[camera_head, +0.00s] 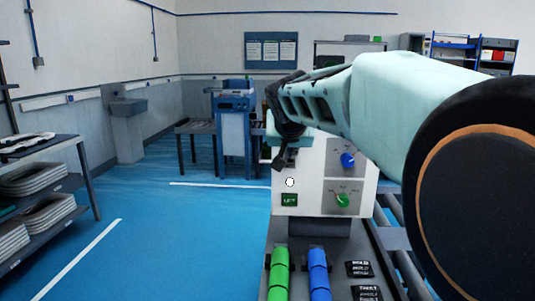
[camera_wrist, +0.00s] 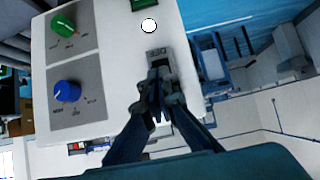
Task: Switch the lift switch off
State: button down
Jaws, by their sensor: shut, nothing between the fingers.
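A white control box (camera_head: 312,176) stands ahead of me. On its left side are a green label (camera_head: 289,199) that seems to read LIFT and a white round lamp (camera_head: 290,182) above it. In the wrist view the lamp (camera_wrist: 149,26) lies beside a small grey switch plate (camera_wrist: 157,52) with dark lettering. My gripper (camera_head: 283,162) is shut and empty at the box's upper left. In the wrist view its fingertips (camera_wrist: 160,70) overlap the plate. They hide the switch lever, so I cannot tell its position or whether they touch it.
A blue knob (camera_head: 348,160) and a green knob (camera_head: 343,200) are on the box's right side. Green (camera_head: 279,274) and blue (camera_head: 318,274) rolls lie in front below. A shelf with trays (camera_head: 40,185) stands at the left; blue floor between is open.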

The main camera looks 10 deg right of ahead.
jog(key=shift+s+f+t+b, duration=0.1)
jog(key=shift+f+t+b, duration=0.4)
jog(key=shift+b, duration=1.55)
jog(key=shift+r, duration=0.25)
dwell(0.4)
jog(key=shift+w+d+r+p, duration=0.1)
jog(key=shift+w+r+p, duration=0.2)
jog(key=shift+w+p, duration=0.35)
